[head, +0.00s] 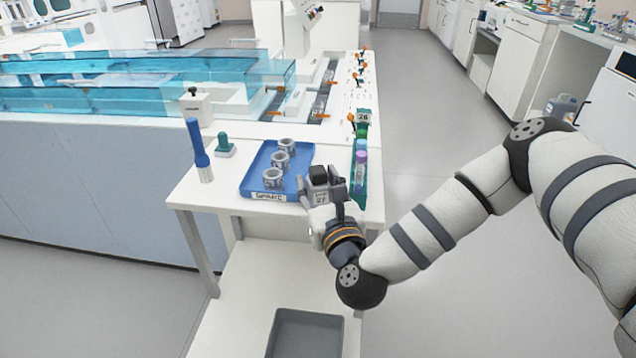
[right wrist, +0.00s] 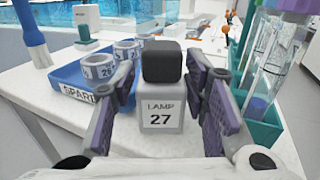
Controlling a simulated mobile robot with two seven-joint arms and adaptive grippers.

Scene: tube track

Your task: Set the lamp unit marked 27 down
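The lamp unit marked 27 is a pale grey block with a dark cap and the label "LAMP 27". In the right wrist view the lamp unit (right wrist: 160,115) is upright between the two fingers of my right gripper (right wrist: 165,105). In the head view the lamp unit (head: 321,196) is near the table's front edge, at my right gripper (head: 322,188). My left gripper is not in view.
A blue tray (head: 249,186) with several grey rings lies just left of the lamp unit. A green rack (head: 361,198) with tubes stands close on the right. A blue brush-like tool (head: 199,150) and a green-handled item (head: 225,146) stand farther left. A grey bin (head: 306,335) sits below.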

